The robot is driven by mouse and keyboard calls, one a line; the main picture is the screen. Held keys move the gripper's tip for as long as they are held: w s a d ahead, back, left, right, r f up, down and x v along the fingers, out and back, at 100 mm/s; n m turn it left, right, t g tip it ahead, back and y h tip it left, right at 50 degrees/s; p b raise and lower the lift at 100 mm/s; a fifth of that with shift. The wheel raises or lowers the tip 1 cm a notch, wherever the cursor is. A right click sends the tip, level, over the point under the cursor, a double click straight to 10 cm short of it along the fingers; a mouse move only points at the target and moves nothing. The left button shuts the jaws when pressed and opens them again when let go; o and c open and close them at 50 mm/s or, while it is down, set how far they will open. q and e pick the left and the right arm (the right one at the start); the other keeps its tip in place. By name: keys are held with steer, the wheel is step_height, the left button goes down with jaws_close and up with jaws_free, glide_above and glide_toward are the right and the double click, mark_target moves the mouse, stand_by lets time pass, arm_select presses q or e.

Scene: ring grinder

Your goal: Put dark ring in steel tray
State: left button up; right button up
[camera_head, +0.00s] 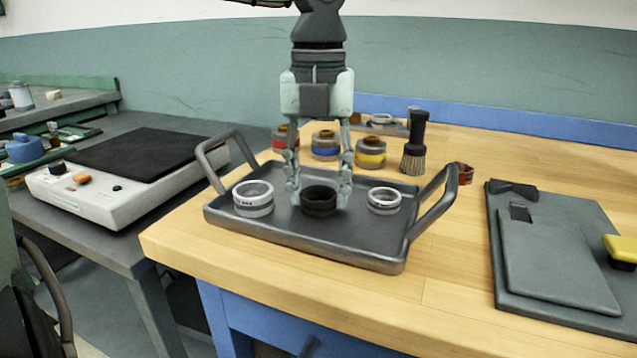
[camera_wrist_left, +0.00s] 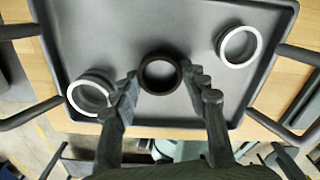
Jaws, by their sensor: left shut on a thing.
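The dark ring (camera_head: 319,201) is in the middle of the steel tray (camera_head: 300,240), between two light metal rings. My left gripper (camera_head: 319,190) points down over the tray with a finger on each side of the dark ring, shut on it. In the left wrist view the dark ring (camera_wrist_left: 160,73) shows between the fingertips, over the tray floor (camera_wrist_left: 150,30). I cannot tell whether its underside touches the tray. One silver ring (camera_head: 253,199) stands to its left and another silver ring (camera_head: 384,200) to its right. My right gripper is not in view.
The tray's raised handles (camera_head: 434,207) stand at both ends. Several coloured-band rings (camera_head: 326,146) and a black brush (camera_head: 415,145) are behind the tray. A grey scale-like device (camera_head: 120,185) is at left, and a dark board (camera_head: 555,260) at right. Bare wood lies between tray and board.

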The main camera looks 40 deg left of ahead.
arm_select(q)
steer(key=o, duration=1.2)
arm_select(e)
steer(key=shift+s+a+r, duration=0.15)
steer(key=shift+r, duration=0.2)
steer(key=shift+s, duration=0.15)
arm_select(q)
steer(key=shift+r, duration=0.25)
steer(key=shift+r+p, duration=0.45)
steer(key=shift+r, duration=5.4)
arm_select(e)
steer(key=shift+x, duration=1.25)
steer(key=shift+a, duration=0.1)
